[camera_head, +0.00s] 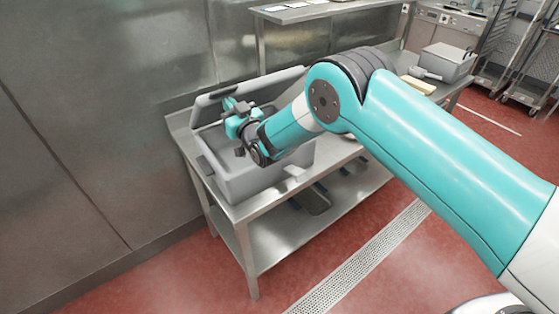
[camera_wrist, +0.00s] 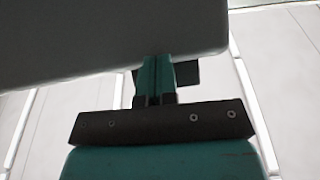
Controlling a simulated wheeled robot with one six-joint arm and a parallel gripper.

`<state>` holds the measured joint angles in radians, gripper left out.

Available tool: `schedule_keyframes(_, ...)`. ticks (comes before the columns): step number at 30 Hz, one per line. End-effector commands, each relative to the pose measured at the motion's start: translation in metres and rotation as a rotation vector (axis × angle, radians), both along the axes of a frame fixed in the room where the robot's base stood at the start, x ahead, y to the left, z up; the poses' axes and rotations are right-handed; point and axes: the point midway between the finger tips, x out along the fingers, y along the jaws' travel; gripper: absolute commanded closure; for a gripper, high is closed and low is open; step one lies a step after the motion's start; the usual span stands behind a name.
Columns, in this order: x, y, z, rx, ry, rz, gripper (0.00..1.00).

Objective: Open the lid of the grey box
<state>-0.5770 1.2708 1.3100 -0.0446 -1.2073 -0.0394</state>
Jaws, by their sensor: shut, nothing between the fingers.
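The grey box (camera_head: 262,180) stands at the left end of the steel table in the head view. Its grey lid (camera_head: 280,83) is raised and tilted, with a gap between it and the box. My gripper (camera_head: 238,110) is at this gap, by the lid's near left part. In the wrist view the gripper's teal fingers (camera_wrist: 155,78) are shut together with nothing between them. My arm hides the box's right part.
The steel table (camera_head: 255,216) has a lower shelf with dark items. A raised shelf (camera_head: 305,12) stands behind it. Farther right are a yellowish block (camera_head: 418,86) and another grey box (camera_head: 447,60). A metal wall (camera_head: 100,110) is close on the left. The red floor in front is clear.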

Motion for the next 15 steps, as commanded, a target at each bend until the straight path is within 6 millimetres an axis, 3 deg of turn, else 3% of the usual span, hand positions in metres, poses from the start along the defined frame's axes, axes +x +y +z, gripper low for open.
schedule_keyframes(15, 0.0103, 0.0077, -0.0035, 0.002, -0.001, 0.001, 1.0)
